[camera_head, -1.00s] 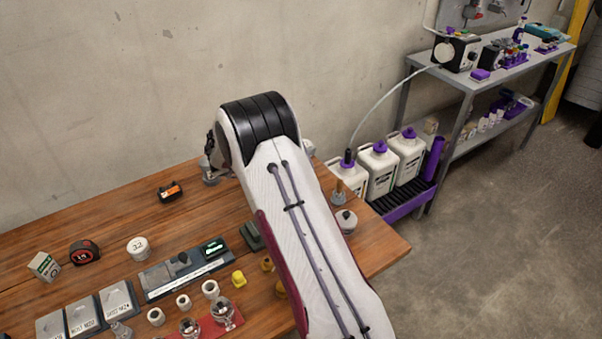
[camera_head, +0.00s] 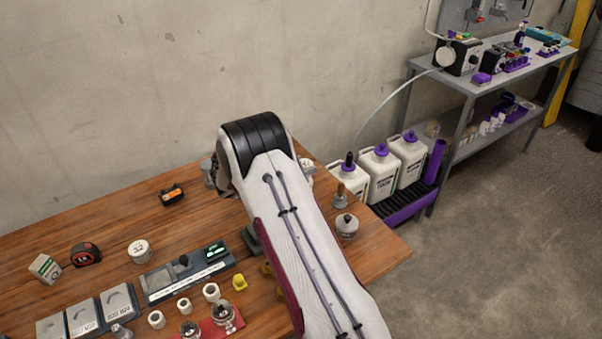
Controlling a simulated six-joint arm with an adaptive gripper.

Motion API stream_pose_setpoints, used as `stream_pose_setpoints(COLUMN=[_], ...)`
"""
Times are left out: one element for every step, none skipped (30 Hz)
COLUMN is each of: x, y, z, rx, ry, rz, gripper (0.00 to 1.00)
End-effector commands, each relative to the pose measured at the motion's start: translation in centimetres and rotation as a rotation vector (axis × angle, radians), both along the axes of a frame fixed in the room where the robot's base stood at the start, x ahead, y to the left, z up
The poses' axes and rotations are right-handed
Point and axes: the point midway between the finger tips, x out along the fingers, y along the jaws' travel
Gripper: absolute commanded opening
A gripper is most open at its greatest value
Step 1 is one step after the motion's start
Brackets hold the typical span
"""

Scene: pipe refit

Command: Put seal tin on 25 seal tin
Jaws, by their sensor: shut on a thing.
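A small white round tin marked 32 (camera_head: 139,251) stands on the wooden bench (camera_head: 105,225), left of my arm. A small pale piece (camera_head: 307,166) shows at the right edge of my arm; most of it is hidden and I cannot tell whether it is a tin. My raised arm covers the middle of the bench. My gripper is hidden behind the arm, and so is anything in it. No tin marked 25 can be made out.
A black tape measure (camera_head: 86,254), a small box (camera_head: 44,268) and an orange-black device (camera_head: 172,195) stand on the left. A grey tray (camera_head: 165,283) and white rings (camera_head: 184,306) lie in front. A lidded pot (camera_head: 346,226) stands right. White canisters (camera_head: 378,170) stand beyond the bench.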

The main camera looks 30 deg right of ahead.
Motion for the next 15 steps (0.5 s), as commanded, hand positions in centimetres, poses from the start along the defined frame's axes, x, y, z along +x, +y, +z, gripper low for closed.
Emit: stream_pose_setpoints(x=[-0.1, 0.0, 0.0, 0.0, 0.0, 0.0, 0.0, 0.0, 0.0, 0.0, 0.0, 0.0, 0.0, 0.0, 0.0], y=[0.0, 0.0, 0.0, 0.0, 0.0, 0.0, 0.0, 0.0, 0.0, 0.0, 0.0, 0.0, 0.0, 0.0, 0.0], z=[-0.6, -0.9, -1.3, -1.6, -1.9, -2.3, -2.4, -2.6, -2.7, -2.8, -2.8, -2.8, -2.8, -2.8, -2.8], rx=[0.001, 0.001, 0.001, 0.0, 0.0, 0.001, 0.0, 0.0, 0.0, 0.0, 0.0, 0.0, 0.0, 0.0, 0.0], ry=[0.002, 0.002, 0.002, 0.003, 0.003, 0.002, 0.001, 0.001, 0.001, 0.0, 0.0, 0.0, 0.0, 0.0, 0.0], rz=[0.0, 0.0, 0.0, 0.0, 0.0, 0.0, 0.0, 0.0, 0.0, 0.0, 0.001, 0.001, 0.001, 0.001, 0.001], gripper=[0.17, 0.17, 0.17, 0.17, 0.17, 0.17, 0.17, 0.17, 0.17, 0.17, 0.17, 0.17, 0.17, 0.17, 0.17])
